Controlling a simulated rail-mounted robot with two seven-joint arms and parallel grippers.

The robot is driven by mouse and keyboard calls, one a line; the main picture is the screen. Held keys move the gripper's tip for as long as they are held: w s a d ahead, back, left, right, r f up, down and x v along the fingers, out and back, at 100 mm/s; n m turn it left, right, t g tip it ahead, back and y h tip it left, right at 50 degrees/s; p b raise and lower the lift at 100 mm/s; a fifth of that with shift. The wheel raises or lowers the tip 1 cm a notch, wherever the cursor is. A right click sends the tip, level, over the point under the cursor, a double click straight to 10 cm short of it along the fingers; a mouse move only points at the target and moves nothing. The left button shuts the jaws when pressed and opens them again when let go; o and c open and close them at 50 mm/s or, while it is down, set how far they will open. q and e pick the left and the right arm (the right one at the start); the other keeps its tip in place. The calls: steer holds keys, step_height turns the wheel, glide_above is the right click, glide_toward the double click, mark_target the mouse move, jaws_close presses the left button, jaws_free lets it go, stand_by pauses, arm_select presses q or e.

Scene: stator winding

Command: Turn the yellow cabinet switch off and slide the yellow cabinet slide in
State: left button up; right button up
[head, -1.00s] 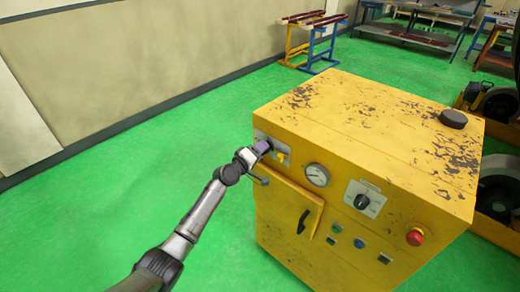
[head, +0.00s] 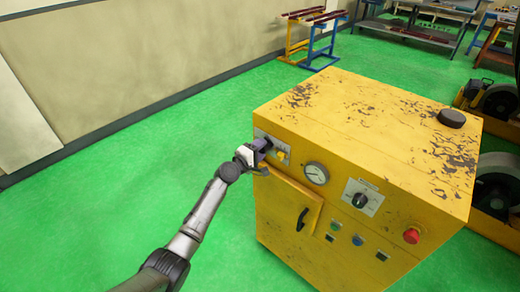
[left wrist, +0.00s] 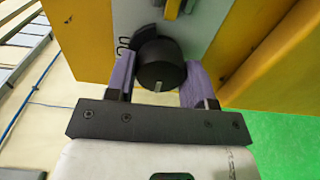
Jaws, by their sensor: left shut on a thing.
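The yellow cabinet (head: 360,130) stands on the floor in the head view. A grey plate with a yellow slide (head: 281,155) is at the upper left of its front. My left gripper (head: 262,145) is at the left end of this plate. In the left wrist view its two purple fingers (left wrist: 154,80) are shut on a round black switch knob (left wrist: 160,68), one finger on each side. The knob's white mark points toward the gripper. The yellow slide also shows at the top of the left wrist view (left wrist: 172,8). My right gripper is not in view.
The cabinet front also has a gauge (head: 316,173), a black selector (head: 360,200), a red button (head: 411,236) and a door handle (head: 302,219). A black puck-shaped part (head: 452,118) is on top. Green floor to the left is clear.

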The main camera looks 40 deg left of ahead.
arm_select(q)
steer(key=o, duration=0.9)
steer(key=shift+s, duration=0.1)
steer(key=shift+s+a+p, duration=0.2)
steer(key=shift+s+p, duration=0.5)
steer(key=shift+s, duration=2.75)
steer(key=shift+s+a+p, duration=0.2)
steer(key=shift+s+p, duration=0.5)
steer(key=shift+s, duration=2.7)
